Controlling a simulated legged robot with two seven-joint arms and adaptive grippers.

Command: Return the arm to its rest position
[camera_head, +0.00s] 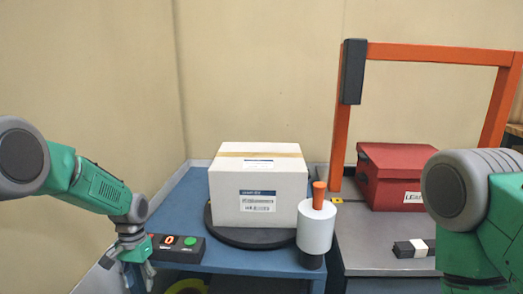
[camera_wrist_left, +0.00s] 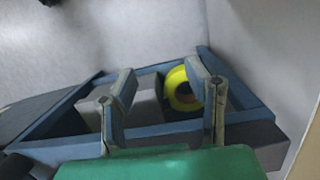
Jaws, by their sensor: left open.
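My left arm comes in from the left in the head view, and its left gripper (camera_head: 137,272) points down at the left edge of the blue table (camera_head: 183,208). In the left wrist view the two fingers of this gripper (camera_wrist_left: 163,85) stand apart with nothing held between them. Beyond them is a blue frame with a yellow ring-shaped roll (camera_wrist_left: 181,89), apart from the fingers as far as I can tell. Part of my right arm shows at the right edge of the head view; its gripper is out of view.
A white labelled box (camera_head: 258,190) sits on a dark round turntable (camera_head: 238,235). A control box with a red display (camera_head: 178,248) lies near my left gripper. A white cylinder with an orange handle (camera_head: 316,225), an orange frame (camera_head: 430,53) and a red box (camera_head: 392,177) stand further right.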

